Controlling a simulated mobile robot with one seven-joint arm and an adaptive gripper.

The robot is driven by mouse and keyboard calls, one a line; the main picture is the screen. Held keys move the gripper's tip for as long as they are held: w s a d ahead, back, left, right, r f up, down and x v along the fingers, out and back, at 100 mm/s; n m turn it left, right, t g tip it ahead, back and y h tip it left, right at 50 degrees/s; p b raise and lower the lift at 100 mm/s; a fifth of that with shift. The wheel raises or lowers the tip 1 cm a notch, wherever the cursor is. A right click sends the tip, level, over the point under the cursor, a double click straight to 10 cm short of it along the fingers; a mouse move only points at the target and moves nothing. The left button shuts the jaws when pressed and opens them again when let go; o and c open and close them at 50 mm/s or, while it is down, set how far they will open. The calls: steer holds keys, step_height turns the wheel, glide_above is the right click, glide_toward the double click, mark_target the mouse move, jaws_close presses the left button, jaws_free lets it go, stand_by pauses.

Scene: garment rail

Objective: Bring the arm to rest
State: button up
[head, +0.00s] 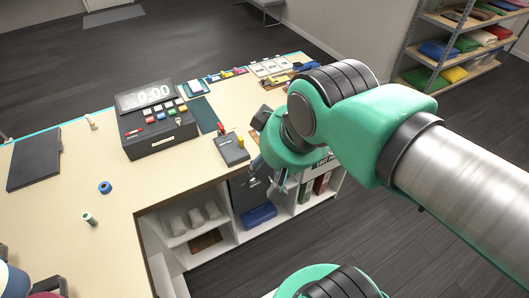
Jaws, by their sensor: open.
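My arm, green and dark grey with a metallic link, reaches in from the right in the head view. My gripper (262,160) shows only in part beyond the green wrist, near the front edge of the counter (105,155). It is open, and I see nothing held in it. My wrist hides most of the fingers and part of the shelf unit behind.
A cash register (158,128) and a dark card terminal (233,149) stand on the counter near my gripper. Open shelves (215,238) lie below. A rack of folded garments (460,45) stands at the upper right. The dark floor between is clear.

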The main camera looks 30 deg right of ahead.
step_height(320, 180, down, 2)
steer(key=shift+f+b, duration=0.25)
steer(key=shift+b, duration=1)
